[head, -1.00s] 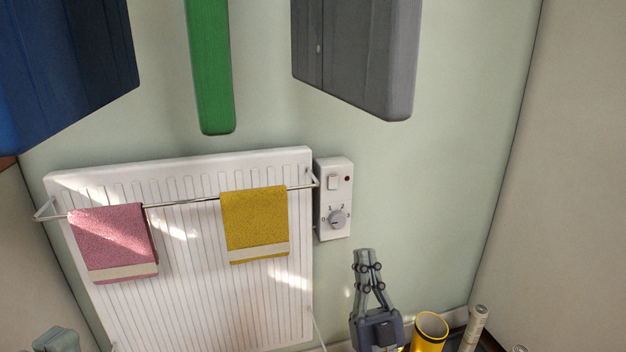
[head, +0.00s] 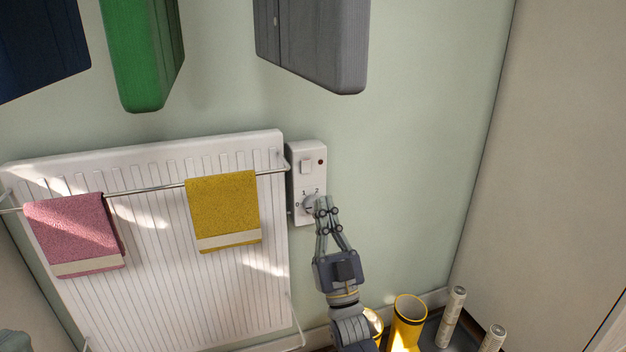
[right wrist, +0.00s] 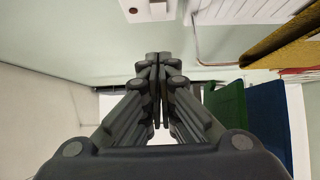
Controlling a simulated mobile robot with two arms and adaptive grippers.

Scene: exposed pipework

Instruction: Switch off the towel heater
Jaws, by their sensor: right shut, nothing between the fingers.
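The towel heater (head: 165,290) is a white ribbed radiator on the wall in the head view. Its white control box (head: 317,180) sits at its right, with a pale rocker switch (head: 306,167), a small dark red lamp (head: 321,162) and a grey dial (head: 309,203) with numbers. My right gripper (head: 322,201) is shut and empty, its tips overlapping the dial's right side in the head view; I cannot tell whether they touch. In the right wrist view its closed fingers (right wrist: 158,58) point toward the wall. A grey-green shape at the head view's lower left may be my left gripper.
A pink towel (head: 75,232) and a yellow towel (head: 222,210) hang on the heater's rail. Blue, green (head: 142,60) and grey (head: 312,45) hanging shapes are above. Yellow boots (head: 408,318) and pale rolls (head: 451,315) stand below right. The wall right of the box is clear.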

